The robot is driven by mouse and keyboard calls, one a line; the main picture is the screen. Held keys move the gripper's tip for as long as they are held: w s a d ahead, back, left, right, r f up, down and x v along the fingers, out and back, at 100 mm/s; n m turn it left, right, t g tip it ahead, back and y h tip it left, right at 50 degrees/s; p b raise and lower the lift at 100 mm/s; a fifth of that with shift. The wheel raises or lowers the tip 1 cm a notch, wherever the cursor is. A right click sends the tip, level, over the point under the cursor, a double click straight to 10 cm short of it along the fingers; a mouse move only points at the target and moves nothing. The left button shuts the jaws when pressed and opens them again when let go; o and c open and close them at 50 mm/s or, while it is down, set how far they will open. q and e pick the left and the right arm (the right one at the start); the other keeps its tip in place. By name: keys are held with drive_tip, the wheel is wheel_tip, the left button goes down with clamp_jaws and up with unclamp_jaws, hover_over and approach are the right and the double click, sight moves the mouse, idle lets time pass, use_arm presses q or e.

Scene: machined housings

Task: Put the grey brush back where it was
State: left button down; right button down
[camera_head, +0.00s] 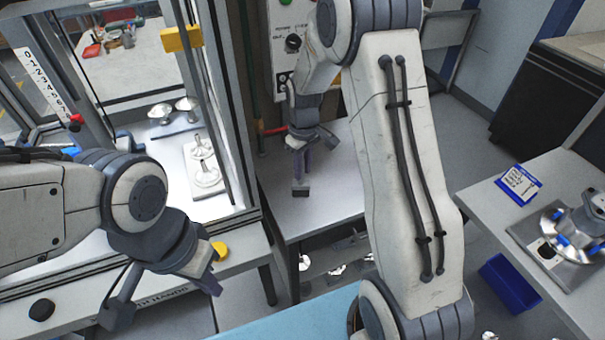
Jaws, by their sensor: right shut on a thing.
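My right gripper (303,145) is at the upper middle, above the grey side table, with its arm crossing the middle of the picture. It is shut on the grey brush (301,183), which hangs downward with its darker end lowest. The brush is over the tabletop; I cannot tell whether it touches it. My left gripper (165,300) is at the lower left, in front of the machine's front ledge, with its fingers spread apart and nothing visible between them.
The framed machine (235,110) stands at the left, with shiny machined parts (204,175) inside. The grey side table (335,185) has free room around the brush. At the right are a bench (480,205) with a blue-edged sign (519,184), a fixture and a blue bin (507,283) below.

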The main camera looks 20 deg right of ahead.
sight(302, 184)
wheel_tip(302, 184, down, 4)
drive_tip(key=shift+w+r+p, duration=0.15)
drive_tip(key=shift+p, duration=0.7)
drive_tip(key=shift+f, duration=0.25)
drive_tip(key=c, duration=0.7)
unclamp_jaws()
drive_tip(key=shift+f, duration=0.1)
